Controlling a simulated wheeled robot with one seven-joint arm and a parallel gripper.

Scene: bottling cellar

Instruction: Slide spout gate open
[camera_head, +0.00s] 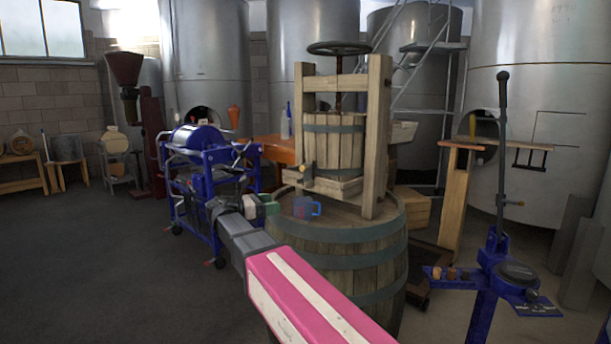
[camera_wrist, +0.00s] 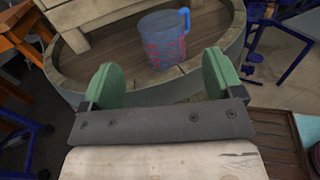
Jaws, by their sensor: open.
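The wooden basket press (camera_head: 338,130) stands on an upright barrel (camera_head: 375,240). A small spout with a brass-coloured gate (camera_head: 306,172) juts from the front of its base tray; whether the gate is open is too small to tell. A blue translucent jug (camera_head: 305,208) stands on the barrel top below the spout. My gripper (camera_head: 268,208) is just left of the jug, apart from it. In the wrist view my gripper (camera_wrist: 160,80) has its green fingers wide apart and empty, with the jug (camera_wrist: 164,40) beyond them. The spout is not visible in the wrist view.
A blue bottling machine (camera_head: 205,165) stands left of the barrel. A blue corking stand (camera_head: 495,270) with a tall lever is at the right. The barrel's raised rim (camera_wrist: 232,50) curves around the jug. The floor at the left is clear.

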